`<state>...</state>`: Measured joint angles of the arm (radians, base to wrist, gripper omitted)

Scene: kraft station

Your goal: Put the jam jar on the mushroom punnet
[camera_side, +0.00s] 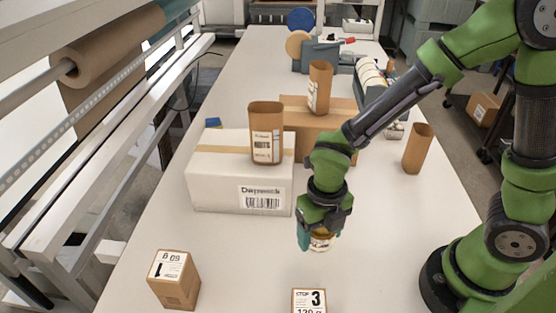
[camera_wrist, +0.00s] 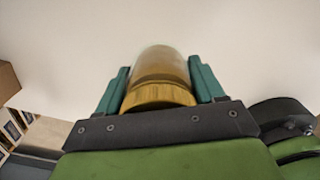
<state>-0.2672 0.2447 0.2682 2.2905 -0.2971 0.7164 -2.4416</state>
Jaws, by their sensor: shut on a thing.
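My gripper (camera_side: 318,232) hangs fingers down over the middle of the table. It is shut on the jam jar (camera_side: 321,243), a small jar with a pale label in the side view. In the wrist view my gripper (camera_wrist: 161,88) has its two teal fingers on either side of the jar (camera_wrist: 160,68), whose golden-brown lid faces the camera. The fingers partly hide the jar in the side view. I cannot tell how far the jar is above the table. I cannot make out a mushroom punnet in either view.
A white carton (camera_side: 225,180) bears a labelled brown container (camera_side: 266,125). Behind it a brown carton (camera_side: 345,118) bears another container (camera_side: 320,85). A third container (camera_side: 417,150) stands right. Small labelled boxes stand front left (camera_side: 175,285) and at the front edge (camera_side: 309,301). Table between is clear.

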